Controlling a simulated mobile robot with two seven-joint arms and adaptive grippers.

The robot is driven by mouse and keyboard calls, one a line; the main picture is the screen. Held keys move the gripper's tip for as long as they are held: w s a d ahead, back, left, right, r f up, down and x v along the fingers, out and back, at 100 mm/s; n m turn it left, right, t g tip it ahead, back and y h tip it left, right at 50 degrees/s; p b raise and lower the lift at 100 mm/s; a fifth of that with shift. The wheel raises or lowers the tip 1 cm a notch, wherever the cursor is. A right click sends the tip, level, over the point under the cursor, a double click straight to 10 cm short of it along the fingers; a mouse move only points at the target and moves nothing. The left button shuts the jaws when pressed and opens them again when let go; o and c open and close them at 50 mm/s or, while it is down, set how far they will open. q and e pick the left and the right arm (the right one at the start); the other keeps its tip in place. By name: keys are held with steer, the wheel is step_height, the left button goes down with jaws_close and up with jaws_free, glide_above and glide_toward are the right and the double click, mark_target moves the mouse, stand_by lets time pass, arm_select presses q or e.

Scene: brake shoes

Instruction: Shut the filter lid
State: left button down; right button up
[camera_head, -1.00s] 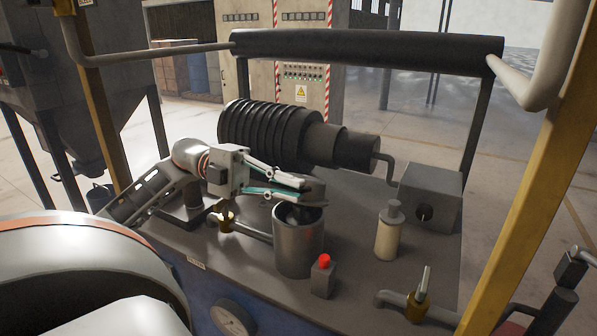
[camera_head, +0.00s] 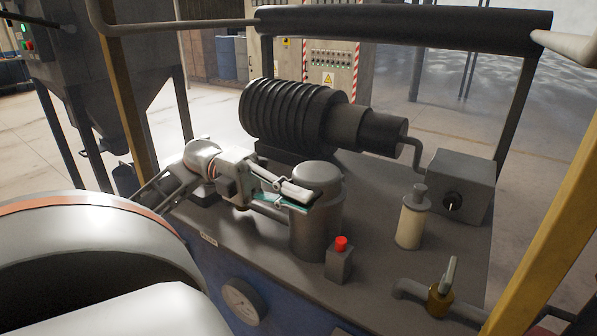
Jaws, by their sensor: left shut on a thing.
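The filter is a dark grey upright metal cylinder (camera_head: 314,239) on the machine's deck. Its domed grey lid (camera_head: 318,173) sits on top, roughly level, and no opening shows between lid and body. My left gripper (camera_head: 308,200) reaches in from the left, with its fingers at the left front side of the lid. It is shut on the lid's edge, though the fingers partly hide the contact. My right gripper is not in view.
A red push button on a small box (camera_head: 341,247) stands close in front of the filter. A pale bottle (camera_head: 411,220) and a brass valve (camera_head: 438,298) are to the right. The ribbed motor (camera_head: 293,115) lies behind. A dark bar (camera_head: 400,20) spans above.

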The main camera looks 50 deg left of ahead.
arm_select(q)
steer(key=c, duration=2.2)
jaws_free()
steer(key=shift+f, duration=0.15)
steer(key=shift+o, duration=0.2)
steer(key=v, duration=1.2)
